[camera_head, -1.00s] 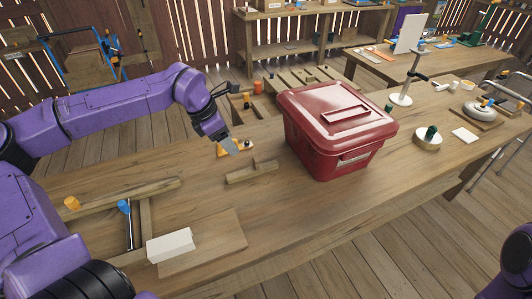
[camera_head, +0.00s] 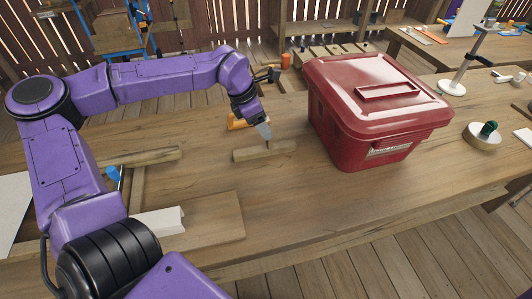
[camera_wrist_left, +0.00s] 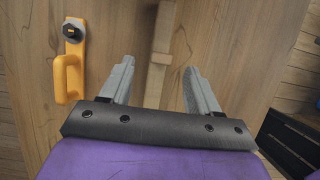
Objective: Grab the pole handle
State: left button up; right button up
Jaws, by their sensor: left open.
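A wooden bar (camera_head: 250,154) lies on the workbench, left of the red bin; it looks like the pole handle, though I cannot be sure. In the left wrist view the bar (camera_wrist_left: 159,40) runs away from me, with a short raised wooden piece on it. My left gripper (camera_head: 267,133) points down just over the bar's right part. In the left wrist view the fingers of this gripper (camera_wrist_left: 158,68) are apart and empty, with the bar in line between them. I cannot tell how high they are above it. My right gripper is not in view.
A lidded red bin (camera_head: 375,125) stands close to the right of my left gripper. An orange handled tool (camera_wrist_left: 70,65) lies left of the fingers.

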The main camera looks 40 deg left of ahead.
aim_at(271, 142)
pick_arm(q)
jog(key=x, duration=0.8)
jog(key=shift+s+a+f, duration=0.1)
jog(key=shift+s+f, duration=0.15)
jog(key=shift+f, duration=0.05)
jog(key=shift+r, duration=0.1)
jog(key=c, duration=1.1)
jog(key=shift+r, duration=0.1)
